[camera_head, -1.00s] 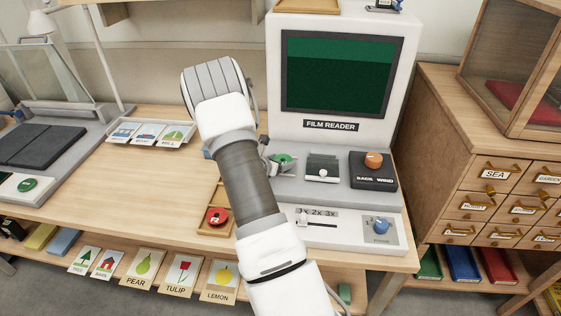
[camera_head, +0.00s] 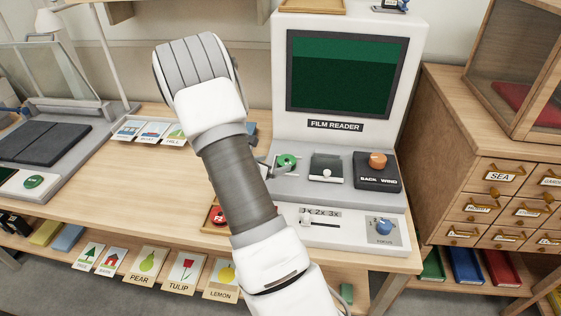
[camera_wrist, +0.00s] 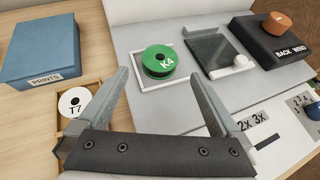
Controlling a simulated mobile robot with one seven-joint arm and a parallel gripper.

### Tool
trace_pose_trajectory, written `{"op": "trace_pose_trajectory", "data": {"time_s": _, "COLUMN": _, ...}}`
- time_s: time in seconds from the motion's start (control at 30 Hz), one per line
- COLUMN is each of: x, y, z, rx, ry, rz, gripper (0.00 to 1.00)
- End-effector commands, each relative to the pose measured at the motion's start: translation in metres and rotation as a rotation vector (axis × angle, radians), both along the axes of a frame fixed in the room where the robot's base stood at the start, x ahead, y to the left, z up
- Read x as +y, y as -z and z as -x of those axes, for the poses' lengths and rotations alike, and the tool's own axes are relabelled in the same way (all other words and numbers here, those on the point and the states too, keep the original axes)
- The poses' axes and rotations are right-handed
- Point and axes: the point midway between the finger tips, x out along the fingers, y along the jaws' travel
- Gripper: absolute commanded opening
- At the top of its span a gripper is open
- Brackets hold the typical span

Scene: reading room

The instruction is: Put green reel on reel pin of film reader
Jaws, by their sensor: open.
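The green reel (camera_wrist: 158,62), marked K4, lies flat inside a white square frame (camera_wrist: 138,72) on the left part of the film reader (camera_head: 338,170). It also shows in the head view (camera_head: 287,161). A small dark spot shows at the reel's centre; the reel covers the place where a pin would stand. My gripper (camera_wrist: 156,76) is open and empty, its two fingers apart on the near side of the reel, and I see no contact. In the head view my arm hides most of the gripper.
A white reel (camera_wrist: 75,102) marked T7 and a red reel (camera_head: 217,216) lie in a wooden tray left of the reader. A blue PRINTS box (camera_wrist: 42,52) stands behind that tray. The glass plate (camera_wrist: 215,52) and BACK WIND block (camera_wrist: 275,42) are to the right.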

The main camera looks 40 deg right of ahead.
Motion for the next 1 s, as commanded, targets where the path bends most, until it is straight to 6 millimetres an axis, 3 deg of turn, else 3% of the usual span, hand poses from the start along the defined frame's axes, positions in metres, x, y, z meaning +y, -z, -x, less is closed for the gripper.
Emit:
{"op": "trace_pose_trajectory", "data": {"time_s": 0.2, "x": 0.026, "y": -0.015, "z": 0.007, "rx": -0.001, "ry": -0.002, "rz": 0.0, "gripper": 1.0}}
{"op": "trace_pose_trajectory", "data": {"time_s": 0.47, "x": 0.032, "y": -0.025, "z": 0.011, "rx": -0.025, "ry": 0.022, "rz": -0.007, "gripper": 1.0}}
{"op": "trace_pose_trajectory", "data": {"time_s": 0.67, "x": 0.044, "y": -0.074, "z": 0.028, "rx": -0.196, "ry": 0.19, "rz": -0.07, "gripper": 1.0}}
{"op": "trace_pose_trajectory", "data": {"time_s": 0.8, "x": 0.061, "y": -0.112, "z": 0.051, "rx": -0.361, "ry": 0.356, "rz": -0.156, "gripper": 1.0}}
{"op": "trace_pose_trajectory", "data": {"time_s": 1.0, "x": 0.094, "y": -0.153, "z": 0.086, "rx": -0.578, "ry": 0.582, "rz": -0.31, "gripper": 1.0}}
